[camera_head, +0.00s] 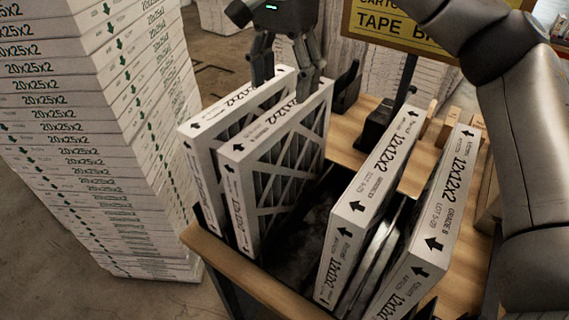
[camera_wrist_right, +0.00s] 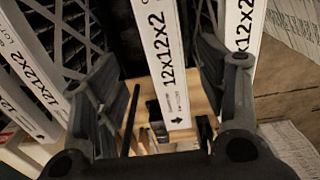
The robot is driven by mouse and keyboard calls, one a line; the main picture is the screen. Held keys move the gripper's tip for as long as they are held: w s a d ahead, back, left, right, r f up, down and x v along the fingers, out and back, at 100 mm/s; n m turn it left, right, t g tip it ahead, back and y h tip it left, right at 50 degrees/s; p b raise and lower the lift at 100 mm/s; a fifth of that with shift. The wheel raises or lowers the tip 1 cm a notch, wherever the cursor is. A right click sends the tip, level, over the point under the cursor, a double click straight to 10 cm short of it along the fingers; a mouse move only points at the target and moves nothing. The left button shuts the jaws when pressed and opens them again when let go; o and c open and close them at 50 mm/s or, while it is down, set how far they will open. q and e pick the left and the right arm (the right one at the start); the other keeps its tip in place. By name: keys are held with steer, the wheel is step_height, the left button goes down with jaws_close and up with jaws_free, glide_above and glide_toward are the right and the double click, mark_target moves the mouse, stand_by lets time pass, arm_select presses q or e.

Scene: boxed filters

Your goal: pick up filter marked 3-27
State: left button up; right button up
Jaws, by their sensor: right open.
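Several white boxed filters marked 12x12x2 stand on edge in a wood-rimmed bin. In the head view, the leftmost filter (camera_head: 203,132) and second filter (camera_head: 240,148) stand close together at left; the third filter (camera_head: 372,190) and rightmost filter (camera_head: 440,215) stand at right. I cannot read 3-27 on any; the rightmost reads about "LOT 5-20". My right gripper (camera_head: 285,82) is open and empty at the far top ends of the left pair. In the wrist view, one filter (camera_wrist_right: 165,65) shows between its fingers (camera_wrist_right: 160,115); contact is unclear. My left gripper is out of view.
A tall stack of 20x25x2 boxes (camera_head: 75,150) stands left of the bin. The wooden rim (camera_head: 250,285) runs along the near side. A yellow "TAPE" sign (camera_head: 390,22) stands behind, on a dark post. A dark gap separates the two filter groups.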

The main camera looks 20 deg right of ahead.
mark_target(284, 110)
step_height(284, 110, down, 2)
steer(key=shift+d+f, duration=0.15)
steer(key=f+p, duration=0.1)
steer(key=f, duration=0.2)
steer(key=shift+w+f+p, duration=0.1)
steer(key=shift+w+p, duration=0.25)
step_height(284, 110, down, 2)
steer(key=shift+f, duration=0.2)
steer(key=c, duration=1.4)
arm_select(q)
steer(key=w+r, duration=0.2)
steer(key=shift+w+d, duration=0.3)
arm_select(e)
jaws_close()
steer(key=shift+r, duration=0.1)
